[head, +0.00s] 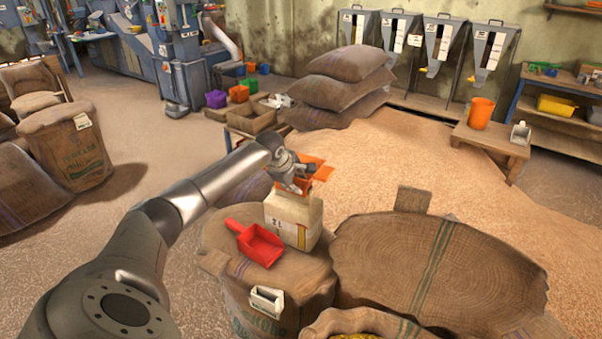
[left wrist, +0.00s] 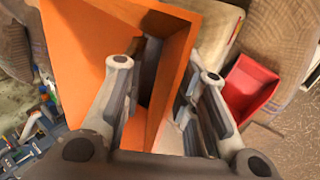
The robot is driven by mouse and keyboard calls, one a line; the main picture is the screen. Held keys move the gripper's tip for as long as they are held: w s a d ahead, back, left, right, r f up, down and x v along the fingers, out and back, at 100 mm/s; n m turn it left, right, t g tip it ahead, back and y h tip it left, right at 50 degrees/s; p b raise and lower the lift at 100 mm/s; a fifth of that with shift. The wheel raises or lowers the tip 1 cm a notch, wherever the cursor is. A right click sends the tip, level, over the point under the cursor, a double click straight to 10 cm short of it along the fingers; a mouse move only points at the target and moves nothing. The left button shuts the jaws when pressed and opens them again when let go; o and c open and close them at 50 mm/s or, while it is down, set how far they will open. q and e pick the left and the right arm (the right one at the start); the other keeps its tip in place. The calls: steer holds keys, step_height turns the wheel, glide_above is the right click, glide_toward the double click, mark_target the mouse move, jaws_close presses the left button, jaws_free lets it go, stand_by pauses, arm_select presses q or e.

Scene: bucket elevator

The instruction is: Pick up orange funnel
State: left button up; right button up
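The orange funnel (head: 320,169) sits on top of a cream container (head: 292,215) marked "2 L". Its square mouth and walls fill much of the left wrist view (left wrist: 85,50). My left gripper (head: 298,180) is at the funnel's near left side. In the left wrist view my left gripper (left wrist: 166,72) is open, its two fingers apart with an orange wall of the funnel between them. I cannot tell whether a finger touches the wall. The funnel's lower part is hidden. My right gripper is not in view.
An orange bucket (head: 480,113) stands on a wooden bench further back.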

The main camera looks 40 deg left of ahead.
arm_select(q)
jaws_close()
steer(key=shift+r, duration=0.15)
stand_by(0.4)
